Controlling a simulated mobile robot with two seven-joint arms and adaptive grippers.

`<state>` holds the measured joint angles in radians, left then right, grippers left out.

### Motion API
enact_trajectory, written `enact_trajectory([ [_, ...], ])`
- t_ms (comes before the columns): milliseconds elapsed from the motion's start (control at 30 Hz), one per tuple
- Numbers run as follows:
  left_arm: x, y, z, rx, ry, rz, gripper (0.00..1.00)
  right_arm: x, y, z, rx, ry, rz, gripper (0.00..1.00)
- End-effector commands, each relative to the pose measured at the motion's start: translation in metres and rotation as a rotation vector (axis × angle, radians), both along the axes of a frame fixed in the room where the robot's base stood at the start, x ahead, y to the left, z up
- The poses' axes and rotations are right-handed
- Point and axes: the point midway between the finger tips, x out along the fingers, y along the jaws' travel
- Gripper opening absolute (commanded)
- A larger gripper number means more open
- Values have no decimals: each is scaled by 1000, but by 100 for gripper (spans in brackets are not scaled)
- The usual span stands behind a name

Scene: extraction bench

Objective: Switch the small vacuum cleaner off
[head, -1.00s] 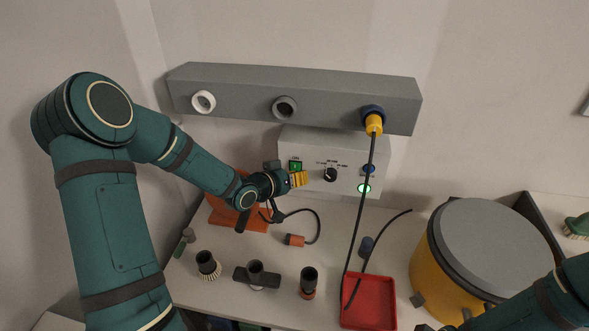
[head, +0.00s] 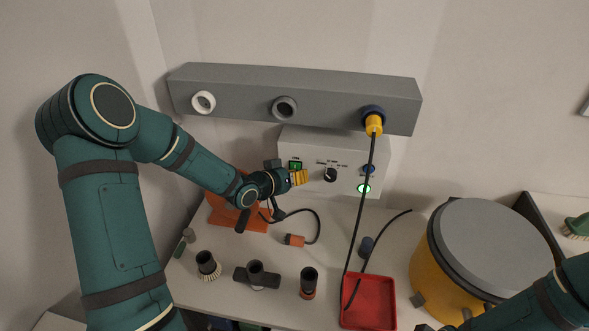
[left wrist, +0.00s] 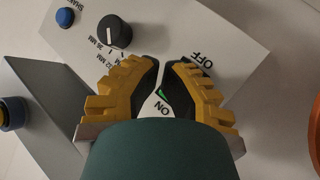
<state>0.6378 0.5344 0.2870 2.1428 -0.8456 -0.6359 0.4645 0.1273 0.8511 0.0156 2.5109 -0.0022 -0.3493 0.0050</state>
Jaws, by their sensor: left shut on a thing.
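A pale control box (head: 335,153) under the grey rail has a green switch (head: 295,166), a black dial (head: 330,174), a blue button (head: 369,169) and a glowing green lamp (head: 363,189). My left gripper (head: 303,177) is at the box's left side, just below the switch's visible part. In the left wrist view its black fingertips (left wrist: 162,78) are close together over the switch, between the words OFF and ON. A sliver of green (left wrist: 161,94) shows beside ON; the fingers hide the rest. My right gripper is out of view.
A yellow drum with a grey lid (head: 487,235) stands at right. A black cable (head: 358,218) hangs from the rail's yellow plug (head: 374,125) to a red tray (head: 369,302). Several dark nozzles, including one (head: 308,281), stand on the bench in front.

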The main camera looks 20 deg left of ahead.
Motion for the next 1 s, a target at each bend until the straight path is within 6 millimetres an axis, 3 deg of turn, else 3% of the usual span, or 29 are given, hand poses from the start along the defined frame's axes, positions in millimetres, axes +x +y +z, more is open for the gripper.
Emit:
enact_trajectory([
  [1000, 9, 2, 1, 0, -6, 1, 0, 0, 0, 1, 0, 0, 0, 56],
])
